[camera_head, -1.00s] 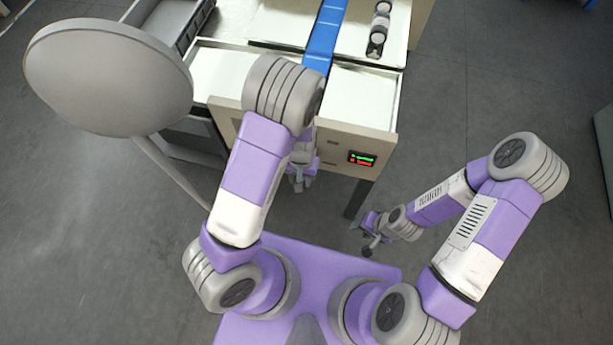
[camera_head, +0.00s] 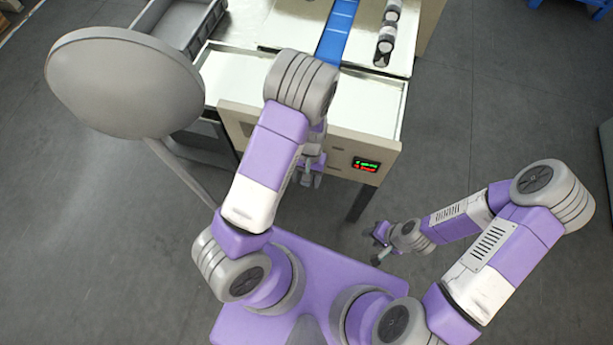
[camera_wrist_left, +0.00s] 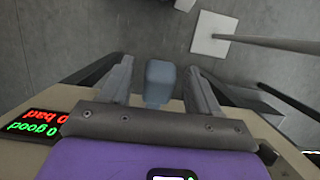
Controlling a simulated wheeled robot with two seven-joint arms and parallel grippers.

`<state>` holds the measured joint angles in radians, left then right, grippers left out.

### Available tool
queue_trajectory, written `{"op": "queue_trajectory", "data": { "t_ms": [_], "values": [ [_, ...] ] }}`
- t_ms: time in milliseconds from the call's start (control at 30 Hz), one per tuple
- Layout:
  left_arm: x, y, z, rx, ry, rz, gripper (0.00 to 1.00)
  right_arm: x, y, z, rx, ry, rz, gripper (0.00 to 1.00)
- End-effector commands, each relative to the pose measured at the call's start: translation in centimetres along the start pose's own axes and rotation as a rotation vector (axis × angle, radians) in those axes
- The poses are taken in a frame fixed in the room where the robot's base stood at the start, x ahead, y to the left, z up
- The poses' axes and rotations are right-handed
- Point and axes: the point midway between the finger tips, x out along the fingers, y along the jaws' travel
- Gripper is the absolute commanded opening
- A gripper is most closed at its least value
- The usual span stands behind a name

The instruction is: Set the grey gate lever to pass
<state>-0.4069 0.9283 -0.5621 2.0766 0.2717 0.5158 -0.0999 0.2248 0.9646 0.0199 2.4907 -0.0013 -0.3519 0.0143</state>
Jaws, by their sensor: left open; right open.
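The grey gate lever (camera_wrist_left: 160,82) shows in the left wrist view as a blunt blue-grey knob in front of the machine's front panel. My left gripper (camera_wrist_left: 160,88) is open, with one finger on each side of the knob and visible gaps between. In the head view my left gripper (camera_head: 312,172) is at the front panel (camera_head: 338,150), partly hidden by my own arm, and the lever cannot be made out there. Which setting the lever is at cannot be told. My right gripper (camera_head: 380,243) is open and empty, low over the floor, apart from the machine.
A display (camera_head: 366,164) with green and red text sits on the panel right of my left gripper. A blue belt (camera_head: 337,35) runs along the machine top beside dark and white rolls (camera_head: 386,35). A round grey disc (camera_head: 125,82) on a pole stands left. A grey crate (camera_head: 185,25) lies behind.

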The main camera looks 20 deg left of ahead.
Motion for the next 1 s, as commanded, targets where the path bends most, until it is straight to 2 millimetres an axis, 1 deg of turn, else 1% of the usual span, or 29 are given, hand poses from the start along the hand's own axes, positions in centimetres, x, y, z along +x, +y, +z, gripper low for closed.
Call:
{"op": "queue_trajectory", "data": {
  "t_ms": [67, 167, 400, 500, 600, 733, 1000],
  "values": [
    [-0.1, 0.0, 0.0, 0.000, 0.000, 0.000, 0.62, 0.0, 0.0, 0.0, 0.000, 0.000, 0.000, 0.43],
    [-0.9, 0.0, 0.0, 0.001, 0.002, 0.000, 0.62, -0.3, -0.1, 0.0, 0.000, 0.000, 0.000, 0.43],
    [-5.0, 0.1, 0.0, 0.001, 0.004, 0.001, 0.62, -1.4, -0.5, 0.1, 0.000, 0.000, 0.000, 0.43],
    [-6.4, 0.0, 0.0, 0.001, 0.003, 0.001, 0.62, -1.7, -0.6, 0.1, 0.000, 0.000, 0.000, 0.43],
    [-7.2, 0.0, 0.0, 0.000, 0.001, 0.000, 0.62, -1.8, -0.7, 0.1, 0.000, 0.000, 0.000, 0.43],
    [-7.6, 0.0, 0.0, -0.001, 0.000, 0.000, 0.62, -1.9, -0.7, 0.1, 0.000, 0.000, 0.000, 0.43],
    [-7.6, 0.0, 0.0, -0.001, 0.000, 0.000, 0.62, -1.8, -0.7, 0.1, 0.000, 0.000, 0.000, 0.43]
  ]
}}
